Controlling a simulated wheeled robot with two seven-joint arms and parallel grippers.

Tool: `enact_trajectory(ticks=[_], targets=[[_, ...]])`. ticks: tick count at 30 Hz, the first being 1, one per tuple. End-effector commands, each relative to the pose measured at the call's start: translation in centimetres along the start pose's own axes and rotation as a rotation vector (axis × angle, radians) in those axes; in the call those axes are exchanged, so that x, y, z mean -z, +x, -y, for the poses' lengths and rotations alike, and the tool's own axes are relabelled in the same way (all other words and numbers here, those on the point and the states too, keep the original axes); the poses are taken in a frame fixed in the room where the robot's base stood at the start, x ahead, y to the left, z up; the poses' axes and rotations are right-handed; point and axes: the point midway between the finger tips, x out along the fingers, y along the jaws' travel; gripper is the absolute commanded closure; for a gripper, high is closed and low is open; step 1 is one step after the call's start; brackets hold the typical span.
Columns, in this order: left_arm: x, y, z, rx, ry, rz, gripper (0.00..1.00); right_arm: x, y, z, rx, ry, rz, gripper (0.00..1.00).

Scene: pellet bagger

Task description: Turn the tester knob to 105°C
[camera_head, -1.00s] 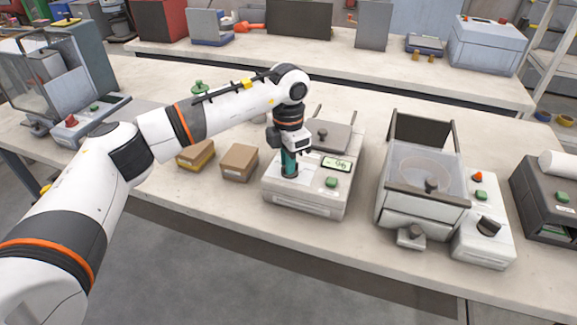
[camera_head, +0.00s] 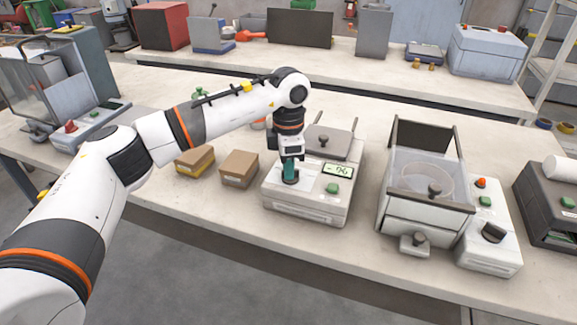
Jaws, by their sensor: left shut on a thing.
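The tester (camera_head: 306,205) is a pale box on the bench with a hinged lid or plate at its back. Its small display (camera_head: 337,170) seems to read about 76, with a green button (camera_head: 333,188) below it. My left gripper (camera_head: 290,176) points down over the tester's left front and is shut on the dark knob (camera_head: 291,181). The fingers hide most of the knob and its pointer. My right gripper is not in view.
Two small cardboard boxes (camera_head: 239,168) (camera_head: 195,160) stand left of the tester. A machine with a clear-sided hopper (camera_head: 428,185) and a control box (camera_head: 489,254) stand to its right. Bare bench (camera_head: 350,245) lies in front.

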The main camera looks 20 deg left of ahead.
Motion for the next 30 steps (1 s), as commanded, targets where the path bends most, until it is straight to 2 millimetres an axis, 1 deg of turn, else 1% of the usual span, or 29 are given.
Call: enact_trajectory(ticks=[1, 4, 5, 6, 8, 16, 20, 23, 30], targets=[[0.1, -0.3, 0.1, 0.005, -0.001, -0.006, 1.0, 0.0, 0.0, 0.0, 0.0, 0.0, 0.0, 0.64], [0.1, -0.3, 0.1, 0.006, -0.002, -0.006, 1.0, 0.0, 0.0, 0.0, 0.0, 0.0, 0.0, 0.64], [0.1, -0.3, 0.1, 0.006, -0.002, -0.006, 0.84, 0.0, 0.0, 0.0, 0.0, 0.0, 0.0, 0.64], [0.1, -0.3, 0.1, 0.006, -0.002, -0.005, 0.78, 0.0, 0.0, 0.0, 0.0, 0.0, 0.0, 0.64], [0.1, -0.3, 0.1, 0.005, -0.002, -0.005, 0.68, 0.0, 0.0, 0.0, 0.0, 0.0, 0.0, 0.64], [0.0, -0.1, 0.1, 0.002, -0.001, -0.002, 0.67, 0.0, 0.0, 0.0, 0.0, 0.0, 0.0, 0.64], [0.1, -0.9, 0.1, 0.003, -0.001, -0.004, 0.67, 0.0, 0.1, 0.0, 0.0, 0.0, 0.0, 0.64], [0.1, -2.4, 0.1, 0.006, -0.001, -0.005, 0.67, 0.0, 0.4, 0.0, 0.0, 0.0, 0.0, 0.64], [0.1, -7.6, 0.1, 0.006, -0.002, -0.005, 0.67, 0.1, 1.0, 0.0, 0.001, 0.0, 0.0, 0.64]])
